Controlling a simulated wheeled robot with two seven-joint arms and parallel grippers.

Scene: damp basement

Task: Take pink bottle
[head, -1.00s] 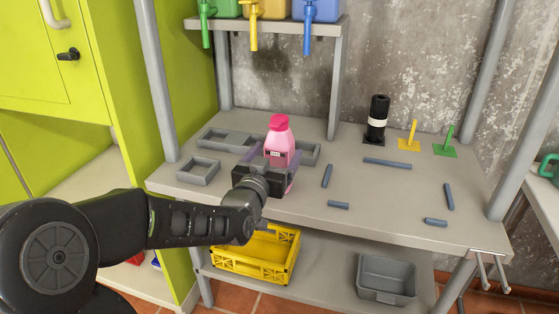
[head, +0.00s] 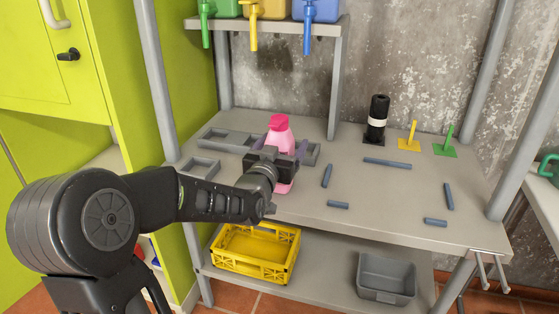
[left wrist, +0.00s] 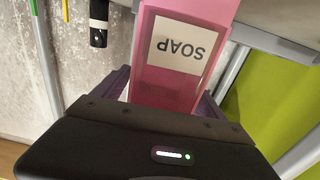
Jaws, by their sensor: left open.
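The pink bottle (head: 280,135) stands upright on the grey workbench (head: 300,205), near its left part. In the left wrist view the bottle (left wrist: 160,85) fills the middle and its white label reads SOAP, upside down in the picture. My left gripper (head: 277,158) is at the bottle, in front of its body. Its purple fingers lie on either side of the bottle, one showing at the left (left wrist: 105,92) in the left wrist view. The jaws are open around the bottle. The gripper hides the bottle's middle in the head view. My right gripper is not in view.
Grey trays (head: 226,138) sit behind and left of the bottle. Several blue-grey bars (head: 387,163) lie to the right, before a black cylinder (head: 377,118) and yellow (head: 409,137) and green (head: 446,142) stands. A shelf with coloured dispensers (head: 268,8) is above.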

